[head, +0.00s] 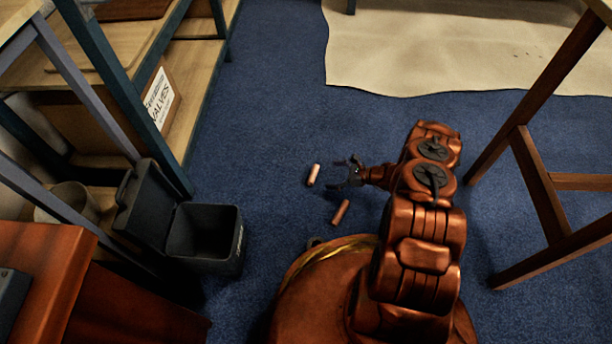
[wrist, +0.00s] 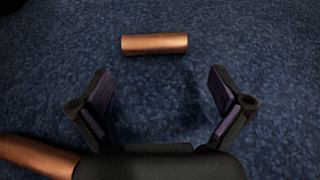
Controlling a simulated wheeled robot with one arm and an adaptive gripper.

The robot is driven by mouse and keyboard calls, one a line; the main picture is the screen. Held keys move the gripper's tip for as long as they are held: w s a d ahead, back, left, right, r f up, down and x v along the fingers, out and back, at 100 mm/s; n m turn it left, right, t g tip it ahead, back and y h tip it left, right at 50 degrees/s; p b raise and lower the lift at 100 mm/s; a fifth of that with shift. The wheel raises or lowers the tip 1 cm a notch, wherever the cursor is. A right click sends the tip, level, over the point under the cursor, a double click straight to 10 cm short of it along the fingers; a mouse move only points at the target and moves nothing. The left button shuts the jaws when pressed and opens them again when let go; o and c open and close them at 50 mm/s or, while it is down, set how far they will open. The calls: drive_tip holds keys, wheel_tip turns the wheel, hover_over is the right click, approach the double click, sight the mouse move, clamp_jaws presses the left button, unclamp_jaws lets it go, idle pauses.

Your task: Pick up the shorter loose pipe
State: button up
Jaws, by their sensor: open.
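Two loose copper pipes lie on the blue carpet. The one that looks shorter, the pale copper pipe (head: 313,175), lies just left of my gripper (head: 342,173) in the head view. In the wrist view this shorter pipe (wrist: 154,44) lies crosswise beyond the fingertips, apart from them. My gripper (wrist: 160,73) is open and empty, low over the carpet. The other, darker and seemingly longer pipe (head: 340,212) lies below my gripper in the head view. In the wrist view this longer pipe (wrist: 36,155) shows at lower left, cut by the frame edge.
A dark open bin (head: 206,232) with its lid raised stands left of the pipes, beside a shelf unit (head: 120,85). A wooden trestle (head: 540,180) stands at right. A beige sheet (head: 430,50) covers the floor at the back. Carpet around the pipes is clear.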

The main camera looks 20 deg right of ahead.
sight(316, 174)
drive_tip(key=b+x, duration=0.1)
drive_tip(key=x, duration=0.2)
drive_tip(key=shift+a+b, duration=0.15)
drive_tip(key=shift+b, duration=0.2)
drive_tip(key=shift+r+b+x, duration=0.15)
drive_tip(key=shift+b+x, duration=0.45)
drive_tip(key=shift+x, duration=0.4)
drive_tip(key=shift+r+b+x, duration=0.2)
drive_tip(key=shift+b+x, duration=0.35)
drive_tip(key=shift+x, duration=0.45)
drive_tip(key=shift+a, duration=0.15)
drive_tip(key=shift+c, duration=0.3)
drive_tip(key=c, duration=0.8)
